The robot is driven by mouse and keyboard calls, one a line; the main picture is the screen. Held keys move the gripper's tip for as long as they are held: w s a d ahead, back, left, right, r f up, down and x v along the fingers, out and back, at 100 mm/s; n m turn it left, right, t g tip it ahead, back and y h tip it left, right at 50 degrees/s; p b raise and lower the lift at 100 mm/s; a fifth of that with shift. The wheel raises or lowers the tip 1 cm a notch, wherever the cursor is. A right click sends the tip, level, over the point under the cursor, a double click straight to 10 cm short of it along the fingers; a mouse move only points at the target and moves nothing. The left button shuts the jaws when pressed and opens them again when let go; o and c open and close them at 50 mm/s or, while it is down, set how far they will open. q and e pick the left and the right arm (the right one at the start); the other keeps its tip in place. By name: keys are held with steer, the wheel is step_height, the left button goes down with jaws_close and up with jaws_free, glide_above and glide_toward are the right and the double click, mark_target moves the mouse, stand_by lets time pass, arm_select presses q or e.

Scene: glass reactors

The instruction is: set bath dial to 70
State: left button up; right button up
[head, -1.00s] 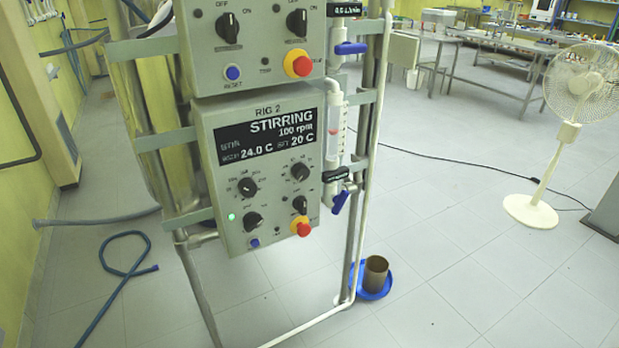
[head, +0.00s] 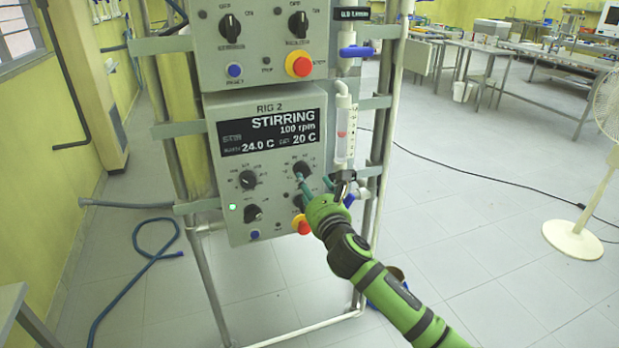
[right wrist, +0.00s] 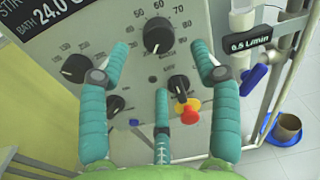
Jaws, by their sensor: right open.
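The bath dial (head: 301,168) is the black upper right knob on the RIG 2 panel (head: 226,179). In the right wrist view the dial (right wrist: 157,34) has a scale around it, with 50 to 80 readable along its top. The display (head: 270,131) reads STIRRING 100 rpm, bath 24.0 C, set 20 C. My right gripper (head: 307,183) is at the panel, its teal fingers close to the dial. In the right wrist view its fingers (right wrist: 160,58) are spread open, left, right and below the dial, without visibly gripping it. My left gripper is not in view.
Another knob (right wrist: 75,68) sits left of the dial. A black switch (right wrist: 178,85) and a red button (right wrist: 190,115) on yellow lie close below, between the fingers. A flow tube (head: 345,130) and blue-handled valve (right wrist: 253,79) stand to the right. A pot (right wrist: 287,127) stands on the floor.

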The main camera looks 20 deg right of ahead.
mark_target(303, 175)
steer(key=shift+w, duration=3.25)
steer(key=shift+f, duration=0.15)
steer(key=c, duration=1.1)
